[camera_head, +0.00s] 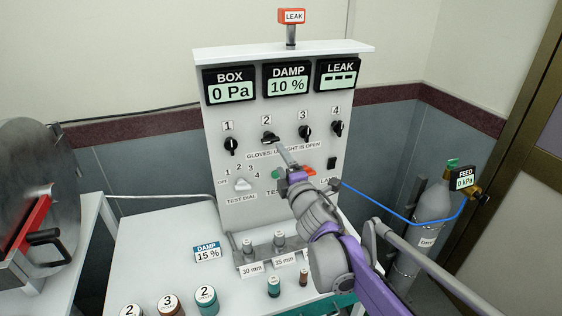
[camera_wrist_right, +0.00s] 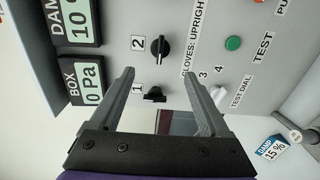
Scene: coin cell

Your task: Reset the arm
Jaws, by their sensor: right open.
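My right arm reaches in from the lower right in the head view. Its right gripper (camera_head: 284,153) is in front of the grey-white control panel (camera_head: 215,185), below black knob 2 (camera_head: 269,136). In the right wrist view the jaws (camera_wrist_right: 160,75) are open with nothing held between them. Beyond the jaws are knob 1 (camera_wrist_right: 153,94) and knob 2 (camera_wrist_right: 160,47); contact with the panel cannot be told. Knob 1's handle stands upright on the panel and knob 2's lies sideways. My left gripper is not in view.
The white bench (camera_head: 150,235) carries a DAMP 15 % card (camera_head: 207,251), a rack (camera_head: 262,262) marked 30 mm and 35 mm, and numbered jars (camera_head: 206,297). A blue hose (camera_head: 375,202) runs to a gas cylinder (camera_head: 425,215). A round metal vessel (camera_head: 45,170) stands left.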

